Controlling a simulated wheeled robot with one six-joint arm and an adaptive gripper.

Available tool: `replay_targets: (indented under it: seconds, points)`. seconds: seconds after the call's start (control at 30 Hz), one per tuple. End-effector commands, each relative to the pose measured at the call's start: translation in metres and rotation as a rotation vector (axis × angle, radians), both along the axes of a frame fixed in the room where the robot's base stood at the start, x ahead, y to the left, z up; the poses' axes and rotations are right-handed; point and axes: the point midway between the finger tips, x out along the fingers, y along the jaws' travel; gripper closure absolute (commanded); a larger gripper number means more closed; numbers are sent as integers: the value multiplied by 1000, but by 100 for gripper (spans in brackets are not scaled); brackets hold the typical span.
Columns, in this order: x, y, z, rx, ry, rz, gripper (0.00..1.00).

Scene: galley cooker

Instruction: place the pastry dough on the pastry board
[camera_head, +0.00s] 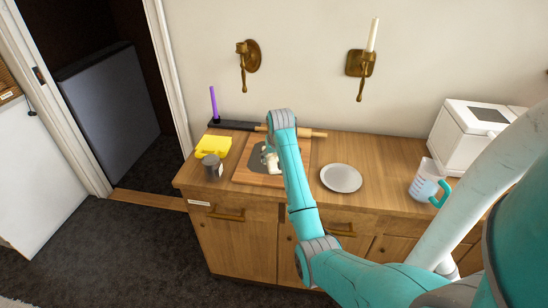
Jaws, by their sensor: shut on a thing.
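The pastry board (245,177) is a flat wooden board on the left half of the wooden counter, with a dark grey patch (257,158) on it. My gripper (270,157) is over the board, largely hidden behind my teal arm. It is shut on a small cream-white lump (273,164), which looks like the pastry dough. The lump is seen just left of my arm, over the grey patch. I cannot tell whether it touches the surface below.
A rolling pin (316,134) lies behind the board. A yellow item (212,146), a grey jar (213,168) and an upright purple stick (214,104) are left. A grey plate (341,178), a measuring jug (426,180) and a white appliance (468,132) are right.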

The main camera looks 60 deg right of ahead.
Motion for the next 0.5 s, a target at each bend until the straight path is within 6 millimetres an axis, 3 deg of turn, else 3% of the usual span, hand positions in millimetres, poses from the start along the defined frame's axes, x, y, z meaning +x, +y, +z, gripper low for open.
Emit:
replay_targets:
  seconds: [0.2, 0.23, 0.3, 0.5]
  points:
    - [0, 0, -2, 0, 0, 0, 83]
    - [0, 0, -3, 1, 1, 0, 27]
    - [0, 0, -2, 1, 1, 0, 9]
    - [0, 0, -2, 1, 1, 0, 7]
